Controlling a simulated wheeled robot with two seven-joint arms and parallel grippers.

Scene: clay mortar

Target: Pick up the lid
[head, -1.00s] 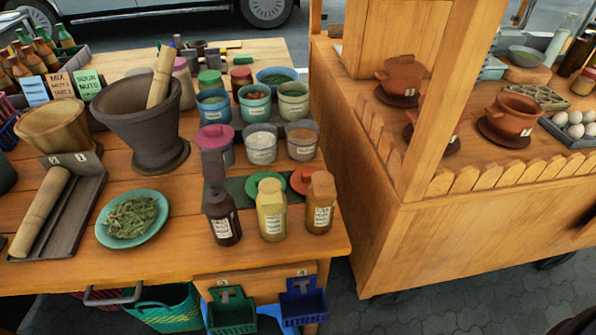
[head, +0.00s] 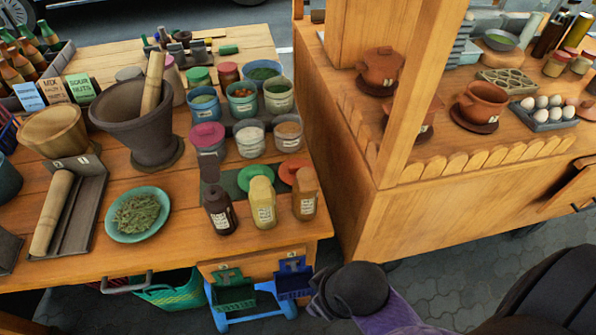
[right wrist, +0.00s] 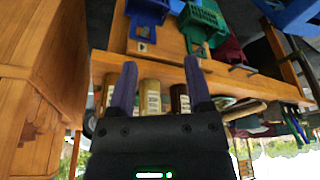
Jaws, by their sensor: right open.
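A pink lid (head: 207,134) sits on one jar. I cannot tell which lid the task means. My right arm (head: 352,289) comes in at the lower right of the head view, in front of the table and lower. In the right wrist view my right gripper (right wrist: 160,82) is open with nothing between its fingers; the bottles show beyond it. My left gripper is not in view.
A dark bottle (head: 220,210), a yellow bottle (head: 262,203) and a brown bottle (head: 305,194) stand at the front edge before the lids. Open jars (head: 250,138) crowd behind. The wooden cart (head: 440,205) is to the right, and hanging baskets (head: 235,295) are below the edge.

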